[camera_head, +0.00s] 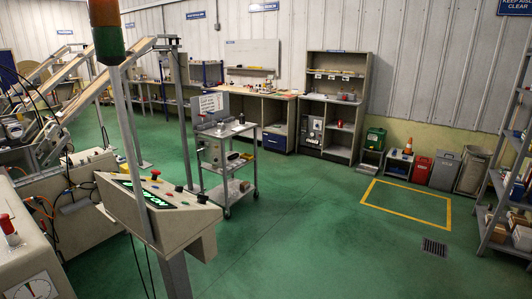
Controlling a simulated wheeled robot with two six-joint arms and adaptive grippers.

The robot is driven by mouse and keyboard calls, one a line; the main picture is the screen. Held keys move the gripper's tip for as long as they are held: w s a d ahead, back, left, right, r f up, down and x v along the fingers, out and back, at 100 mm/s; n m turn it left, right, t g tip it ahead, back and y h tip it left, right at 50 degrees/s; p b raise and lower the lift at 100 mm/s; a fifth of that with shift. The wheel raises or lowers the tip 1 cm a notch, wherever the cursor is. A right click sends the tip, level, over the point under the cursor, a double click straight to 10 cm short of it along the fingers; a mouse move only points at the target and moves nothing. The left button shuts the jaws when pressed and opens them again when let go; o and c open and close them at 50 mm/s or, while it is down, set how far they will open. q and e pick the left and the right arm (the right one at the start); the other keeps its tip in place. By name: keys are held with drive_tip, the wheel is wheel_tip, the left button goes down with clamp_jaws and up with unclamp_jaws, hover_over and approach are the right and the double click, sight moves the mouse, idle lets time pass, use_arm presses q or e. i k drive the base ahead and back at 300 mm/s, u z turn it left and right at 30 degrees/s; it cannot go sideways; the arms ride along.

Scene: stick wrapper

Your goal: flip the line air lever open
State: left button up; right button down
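A small red-topped part on a pale base (9,231) stands upright on the beige machine housing at the lower left edge. It may be the line air lever, but it is too small to tell whether it is open or closed. A round white dial gauge (32,289) is on the housing's front below it, cut by the bottom edge. Neither of my grippers shows in the head view.
A sloped control console (166,215) with a green display and a red button stands right of the housing, under a signal-light post (128,140). Orange and black cables hang between them. A wheeled cart (226,160) stands behind. The green floor at centre right is clear.

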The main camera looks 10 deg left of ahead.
sight(42, 221)
drive_tip(key=i, duration=3.5)
drive_tip(key=u, duration=2.3)
drive_tip(key=i, duration=3.15)
drive_tip(key=u, duration=1.6)
drive_tip(key=i, duration=1.25)
drive_tip(key=u, duration=1.15)
